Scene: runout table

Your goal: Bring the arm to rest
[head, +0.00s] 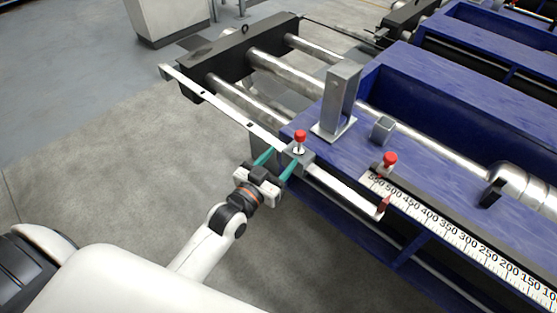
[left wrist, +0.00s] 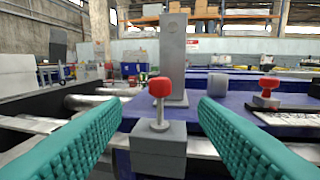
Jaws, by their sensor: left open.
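My left gripper (head: 278,162) reaches in from the left in the head view, with its teal fingers open. The fingers point at a grey block with a red-topped knob (head: 299,137) at the near edge of the blue runout table (head: 410,83). In the left wrist view the block (left wrist: 158,148) stands between and beyond the spread teal fingers (left wrist: 160,118), and I see no finger touching it. The block sits on a long flat metal bar (head: 225,108). My right gripper is not in view.
A second red knob (head: 389,160) stands beside the numbered scale (head: 450,232). A tall grey upright plate (head: 339,95) and a small grey square tube (head: 383,129) stand on the table. Metal rollers (head: 290,72) lie behind. Grey floor (head: 90,165) is open at left.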

